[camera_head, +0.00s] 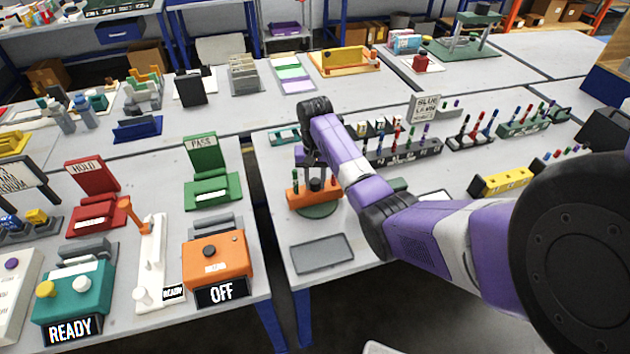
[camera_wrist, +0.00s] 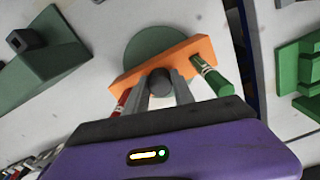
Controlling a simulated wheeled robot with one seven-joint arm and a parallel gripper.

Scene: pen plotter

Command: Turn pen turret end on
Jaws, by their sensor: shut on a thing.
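The pen turret is an orange bar (camera_head: 297,198) on a round dark green base (camera_head: 318,211), near the left edge of the right-hand table. In the wrist view the bar (camera_wrist: 192,52) lies slightly slanted across the green disc (camera_wrist: 150,42). A green pen (camera_wrist: 212,80) stands at its right end and a red pen (camera_wrist: 121,103) shows at its left, partly behind my finger. A dark round knob (camera_wrist: 159,83) sits at the bar's middle. My gripper (camera_wrist: 161,92) is shut on this knob from above. In the head view my gripper (camera_head: 316,178) partly hides the turret.
A grey flat tray (camera_head: 322,254) lies in front of the turret. Pen racks (camera_head: 403,150) stand to the right, beyond my arm. A gap separates this table from the left one, which holds an orange box (camera_head: 218,265) with an OFF sign (camera_head: 221,291).

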